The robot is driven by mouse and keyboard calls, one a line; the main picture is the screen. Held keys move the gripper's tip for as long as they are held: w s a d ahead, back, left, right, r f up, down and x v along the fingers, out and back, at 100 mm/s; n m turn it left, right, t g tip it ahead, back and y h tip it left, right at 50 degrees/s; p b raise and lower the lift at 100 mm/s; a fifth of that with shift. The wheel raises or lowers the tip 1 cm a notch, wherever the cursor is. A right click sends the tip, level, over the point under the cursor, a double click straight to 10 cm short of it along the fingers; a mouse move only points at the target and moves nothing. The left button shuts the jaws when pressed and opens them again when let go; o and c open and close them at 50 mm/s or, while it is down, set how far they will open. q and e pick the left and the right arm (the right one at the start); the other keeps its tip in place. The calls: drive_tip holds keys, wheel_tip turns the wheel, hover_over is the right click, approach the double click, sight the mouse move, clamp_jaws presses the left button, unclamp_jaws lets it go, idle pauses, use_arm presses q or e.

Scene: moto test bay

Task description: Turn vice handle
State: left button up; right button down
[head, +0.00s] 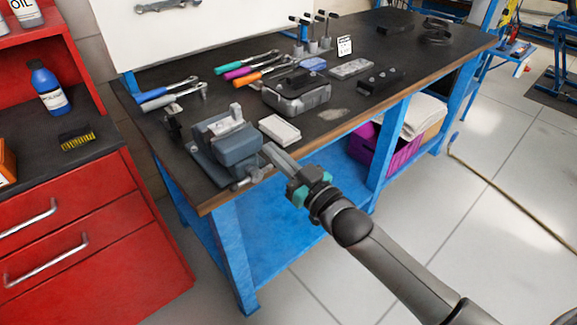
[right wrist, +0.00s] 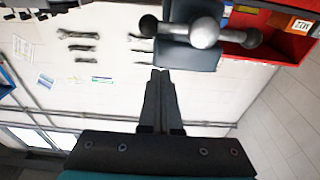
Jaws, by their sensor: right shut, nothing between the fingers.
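The grey-blue vice (head: 237,150) is mounted at the front left corner of the dark workbench (head: 215,190). Its handle (head: 247,180) is a metal bar low on its front side. In the right wrist view, the handle (right wrist: 206,33) lies nearly level, with a ball at each end and a round hub in the middle. My right gripper (head: 267,149) reaches in from the lower right, beside the vice. In the right wrist view, its fingers (right wrist: 159,74) are shut and empty, with the tips apart from the handle. My left gripper is not in view.
A white box (head: 280,130) and a grey metal case (head: 297,95) stand near the vice. Several coloured-handled tools (head: 247,66) lie farther back. A red cabinet (head: 90,220) stands left of the bench. The floor at right is mostly clear, with a hose (head: 500,195) on it.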

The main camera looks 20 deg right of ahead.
sight(275, 167)
drive_tip(key=f, duration=0.2)
drive_tip(key=b, duration=0.1)
drive_tip(key=shift+w+a+f, duration=0.1)
drive_tip(key=shift+w+f, duration=0.15)
drive_tip(key=shift+f, duration=0.15)
drive_tip(key=shift+s+f, duration=0.1)
drive_tip(key=shift+f, duration=0.45)
drive_tip(key=shift+f+m, duration=0.25)
drive_tip(key=shift+m, duration=0.75)
